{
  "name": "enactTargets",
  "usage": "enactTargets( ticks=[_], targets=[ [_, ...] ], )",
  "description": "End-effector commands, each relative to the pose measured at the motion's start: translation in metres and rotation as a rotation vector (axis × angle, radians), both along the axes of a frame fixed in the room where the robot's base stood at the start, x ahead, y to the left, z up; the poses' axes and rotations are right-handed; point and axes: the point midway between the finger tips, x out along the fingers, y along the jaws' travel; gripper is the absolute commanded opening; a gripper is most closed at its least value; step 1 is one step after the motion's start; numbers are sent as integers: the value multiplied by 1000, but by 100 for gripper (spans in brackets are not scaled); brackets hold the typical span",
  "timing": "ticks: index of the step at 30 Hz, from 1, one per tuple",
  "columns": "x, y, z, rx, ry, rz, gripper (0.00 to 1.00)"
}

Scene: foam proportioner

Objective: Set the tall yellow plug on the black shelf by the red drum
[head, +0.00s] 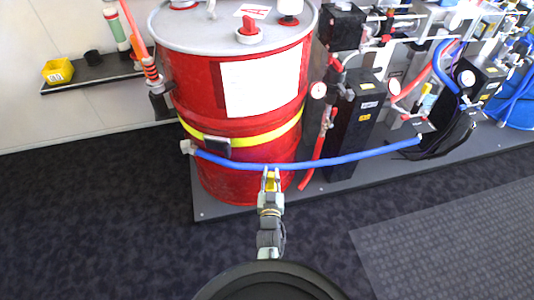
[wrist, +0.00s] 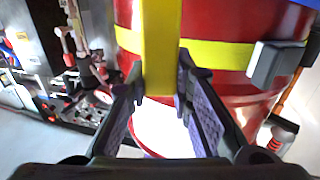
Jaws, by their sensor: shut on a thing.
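The tall yellow plug (wrist: 161,45) is upright in the wrist view, between the two dark fingers of my gripper (wrist: 160,88). My gripper is shut on it. In the head view my gripper (head: 271,178) is in front of the red drum's lower part, and only a small yellow bit of the plug (head: 271,184) shows between the fingers. The red drum (head: 190,90) stands at centre, with a yellow band and a white label. The black shelf (head: 105,74) is on the wall left of the drum, well away from my gripper. The wrist view does not show the shelf.
A blue hose (head: 330,160) crosses in front of the drum near my gripper. Black equipment (head: 355,120) stands right of the drum. The front-left floor is clear.

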Motion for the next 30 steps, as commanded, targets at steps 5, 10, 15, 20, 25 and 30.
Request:
enactTargets(
  ticks=[5,10,15,20,25,30],
  targets=[
    [-6,-8,-30,1,-4,-14,0],
    [-6,-8,-32,0,-6,-15,0],
    [-6,-8,-34,1,-5,-14,0],
    [-5,-8,-61,0,-3,-15,0],
    [-4,-10,-83,1,-3,-19,0],
    [-4,-10,-88,0,-3,-18,0]
  ],
)
